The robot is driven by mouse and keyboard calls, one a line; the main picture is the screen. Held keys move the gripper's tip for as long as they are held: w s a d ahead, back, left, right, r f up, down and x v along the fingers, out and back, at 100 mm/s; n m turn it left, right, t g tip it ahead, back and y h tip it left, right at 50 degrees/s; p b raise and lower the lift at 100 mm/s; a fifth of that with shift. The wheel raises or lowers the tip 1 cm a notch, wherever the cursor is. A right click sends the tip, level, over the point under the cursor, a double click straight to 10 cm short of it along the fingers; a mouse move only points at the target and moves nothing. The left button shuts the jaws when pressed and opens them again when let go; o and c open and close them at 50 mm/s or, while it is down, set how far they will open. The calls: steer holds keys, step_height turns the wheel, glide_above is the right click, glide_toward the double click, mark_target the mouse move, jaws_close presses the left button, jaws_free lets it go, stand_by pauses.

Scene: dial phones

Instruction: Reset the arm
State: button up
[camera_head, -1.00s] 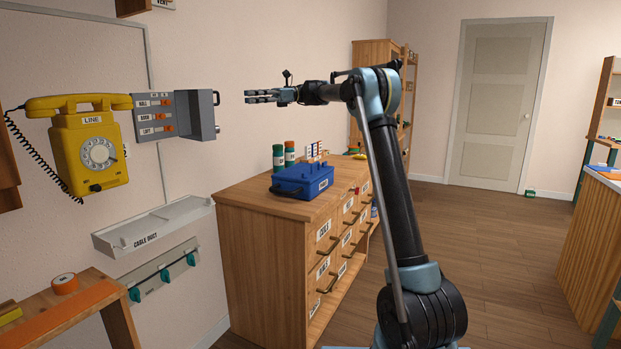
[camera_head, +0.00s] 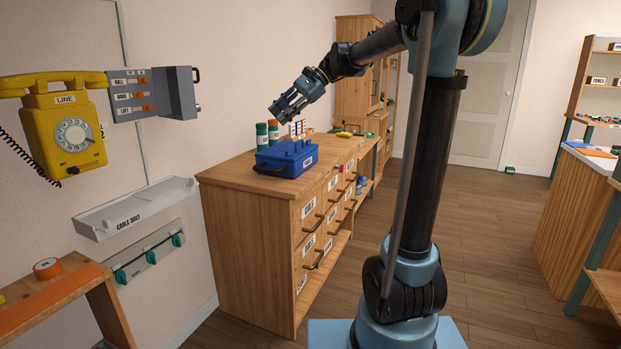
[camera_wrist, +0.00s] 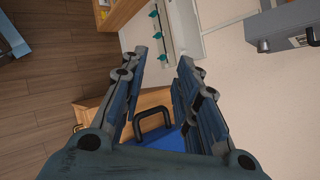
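My gripper (camera_head: 281,112) points down and to the left above the wooden drawer cabinet (camera_head: 235,174), over the blue toolbox (camera_head: 287,160). In the wrist view my gripper (camera_wrist: 163,55) has its two fingers spread apart with nothing between the tips. The blue toolbox (camera_wrist: 170,138) and its dark handle show beyond the fingers, partly hidden by my gripper. The toolbox stands upright on the cabinet top, apart from my gripper.
A yellow wall phone (camera_head: 66,138) hangs at left beside a grey switch box (camera_head: 150,95) with its door open. A cable duct shelf (camera_head: 135,212) sits below. Green and orange-topped bottles (camera_head: 262,134) stand behind the toolbox. Open floor lies at right.

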steer(key=s+d+f+n+t+h, duration=0.2)
steer(key=s+d+f+n+h, duration=0.2)
steer(key=s+d+f, duration=1)
steer(key=s+d+f+n+t+h, duration=0.2)
steer(key=s+d+f+n+h, duration=0.2)
steer(key=s+d+f, duration=1)
step_height(320, 180, down, 6)
steer(key=shift+s+r+t+h, duration=0.1)
steer(key=shift+s+t+h, duration=0.2)
steer(key=shift+h, duration=0.6)
steer(key=shift+w+d, duration=0.1)
steer(key=shift+d, duration=0.05)
